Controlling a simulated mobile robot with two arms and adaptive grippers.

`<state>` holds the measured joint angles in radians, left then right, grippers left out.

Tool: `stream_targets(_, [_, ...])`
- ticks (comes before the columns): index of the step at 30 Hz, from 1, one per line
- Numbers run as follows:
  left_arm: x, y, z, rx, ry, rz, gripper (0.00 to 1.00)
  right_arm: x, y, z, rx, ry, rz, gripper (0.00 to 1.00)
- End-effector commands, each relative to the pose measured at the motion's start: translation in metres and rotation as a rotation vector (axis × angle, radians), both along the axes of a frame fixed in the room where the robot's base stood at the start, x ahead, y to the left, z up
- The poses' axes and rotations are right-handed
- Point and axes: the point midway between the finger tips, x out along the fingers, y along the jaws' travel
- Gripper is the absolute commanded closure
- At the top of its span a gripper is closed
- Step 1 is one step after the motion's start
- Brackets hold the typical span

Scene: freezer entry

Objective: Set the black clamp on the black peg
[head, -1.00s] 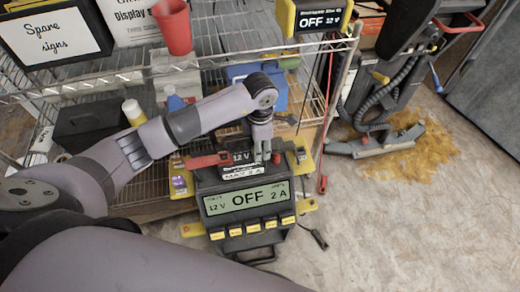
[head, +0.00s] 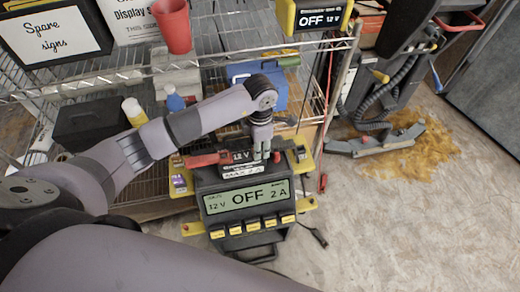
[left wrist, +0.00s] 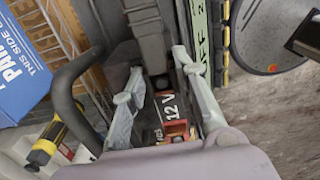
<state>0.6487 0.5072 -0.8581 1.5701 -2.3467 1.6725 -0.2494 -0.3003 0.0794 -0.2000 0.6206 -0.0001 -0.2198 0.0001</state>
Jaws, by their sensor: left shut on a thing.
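A red clamp (head: 208,159) sits at the block's left. My left gripper (head: 262,153) points down at the block's right end, its fingers close together. In the left wrist view the fingers (left wrist: 158,64) are around a dark part that I take for the black clamp (left wrist: 152,45). The gripper mostly hides the clamp in the head view. I cannot make out the black peg or whether the clamp touches it. My right gripper is out of view.
A wire shelf (head: 215,57) with a red cup (head: 173,26), a blue box (head: 257,80) and signs stands behind. A black cable (left wrist: 72,85) loops beside the fingers in the left wrist view. Open floor (head: 400,220) lies at the right, with a brown spill.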

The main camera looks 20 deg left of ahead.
Motion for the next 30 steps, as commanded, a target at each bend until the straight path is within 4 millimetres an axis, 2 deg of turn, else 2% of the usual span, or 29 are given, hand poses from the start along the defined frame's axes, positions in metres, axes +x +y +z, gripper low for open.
stream_targets(8, [0.001,0.000,0.002,0.000,-0.001,0.000,1.00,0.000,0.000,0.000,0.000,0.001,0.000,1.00])
stream_targets(14, [0.002,0.000,0.018,-0.001,-0.006,-0.001,1.00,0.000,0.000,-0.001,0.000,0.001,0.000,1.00])
stream_targets(20, [0.003,0.000,0.059,0.000,-0.009,-0.002,1.00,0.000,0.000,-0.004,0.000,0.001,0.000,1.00])
stream_targets(30, [0.002,0.000,0.155,0.000,-0.007,-0.001,1.00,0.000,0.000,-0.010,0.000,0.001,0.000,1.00])
